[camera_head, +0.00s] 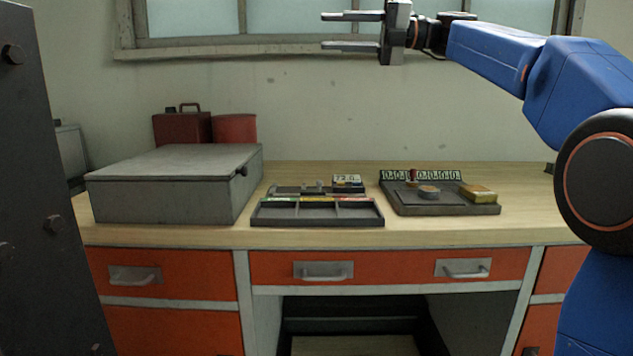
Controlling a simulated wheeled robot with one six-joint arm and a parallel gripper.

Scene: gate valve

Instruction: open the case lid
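The case (160,204) is a wide grey metal box at the left of the workbench. Its flat lid (175,162) is shut, and a small dark knob or catch shows near the right end of it. My gripper (325,31) is high up in front of the window, above and to the right of the case and well apart from it. Its two fingers point left, are spread apart and hold nothing. The inside of the case is hidden.
The wooden workbench (540,215) has orange drawers. A divided tray (318,213) stands right of the case. A dark board (440,206) with a brass block (478,193) is further right. A red toolbox (181,128) and red canister (234,129) stand behind the case. A dark bolted post (45,200) rises at left.

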